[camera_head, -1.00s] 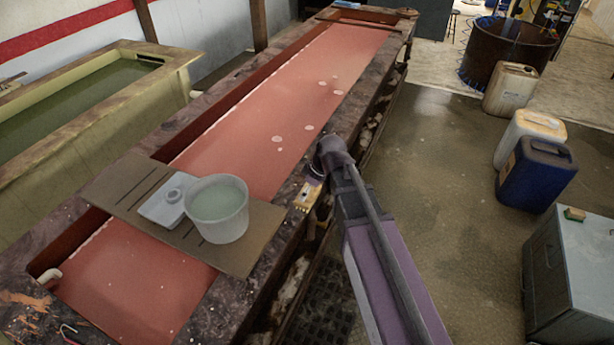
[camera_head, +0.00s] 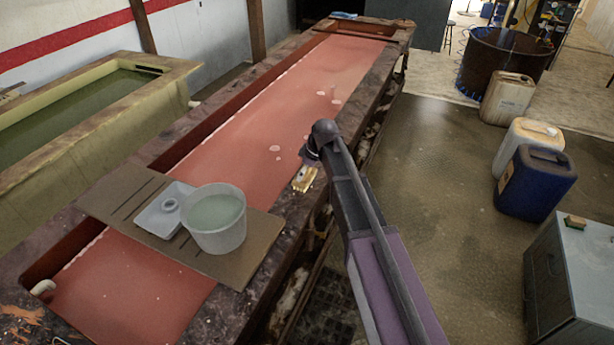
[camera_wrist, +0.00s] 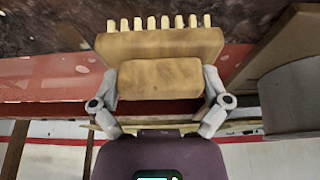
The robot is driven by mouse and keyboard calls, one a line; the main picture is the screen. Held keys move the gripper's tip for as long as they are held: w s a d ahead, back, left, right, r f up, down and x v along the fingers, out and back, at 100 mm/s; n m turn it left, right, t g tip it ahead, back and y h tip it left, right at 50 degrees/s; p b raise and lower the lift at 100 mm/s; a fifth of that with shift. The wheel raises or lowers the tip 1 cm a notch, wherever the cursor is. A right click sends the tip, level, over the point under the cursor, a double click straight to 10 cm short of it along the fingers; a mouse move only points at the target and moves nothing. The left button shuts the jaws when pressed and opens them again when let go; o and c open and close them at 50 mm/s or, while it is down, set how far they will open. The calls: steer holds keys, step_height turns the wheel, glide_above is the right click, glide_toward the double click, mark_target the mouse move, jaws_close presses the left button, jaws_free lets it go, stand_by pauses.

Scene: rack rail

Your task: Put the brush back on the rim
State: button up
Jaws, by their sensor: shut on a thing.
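The brush (camera_wrist: 160,48) is a pale wooden block with a row of light tufts along its far edge in the wrist view. My gripper (camera_wrist: 160,84) is shut on its narrower block, one finger on each side. In the head view the brush (camera_head: 304,179) hangs at the end of my arm, at the tank's right side, over or beside the rim (camera_head: 293,224). The rim is dark and mottled. I cannot tell whether the brush touches it. My gripper (camera_head: 308,165) is partly hidden by my wrist.
A board (camera_head: 255,258) lies across the tank of red liquid (camera_head: 240,140), bearing a white bucket (camera_head: 215,240) and a grey tray (camera_head: 158,222). Several jerrycans, including a blue one (camera_head: 537,185), stand on the floor at right. A grey cabinet (camera_head: 575,285) stands at lower right.

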steer(key=shift+w, duration=0.6)
steer(key=shift+w+a, duration=0.1)
steer(key=shift+w, duration=0.35)
steer(key=shift+w+f+b, duration=0.25)
steer(key=shift+f+b, duration=1.6)
steer(key=shift+s+f, duration=0.1)
steer(key=o, duration=0.8)
